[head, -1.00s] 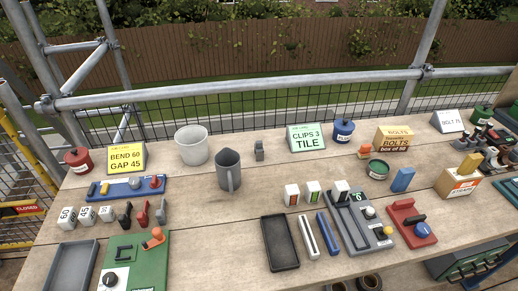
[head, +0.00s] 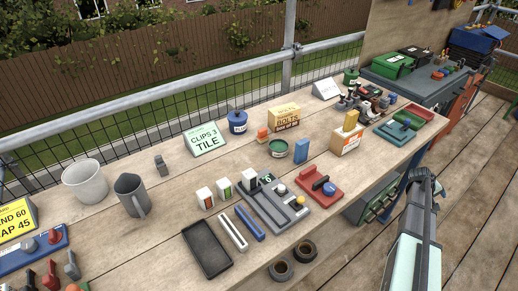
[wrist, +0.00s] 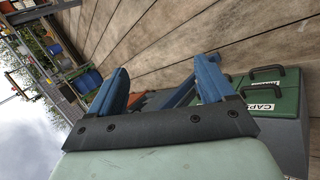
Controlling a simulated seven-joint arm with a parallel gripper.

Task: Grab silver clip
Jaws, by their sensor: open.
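I cannot tell for sure which piece is the silver clip. A small grey upright piece (head: 161,165) stands alone at the back of the bench, between the grey mug and the green "CLIPS 3 TILE" sign (head: 206,138). Another small grey clip-like piece (head: 71,266) stands at the lower left beside red ones. My gripper (wrist: 160,82) is open in the wrist view, its two fingers apart with nothing held. It is away from both grey pieces, and neither piece shows in the wrist view.
A grey mug (head: 131,195) and white tub (head: 85,181) stand left of the lone grey piece. A black tray (head: 207,249) and grey fixture (head: 274,207) lie in front. A green case (wrist: 268,88) shows in the wrist view. Bare wood lies between tray and mug.

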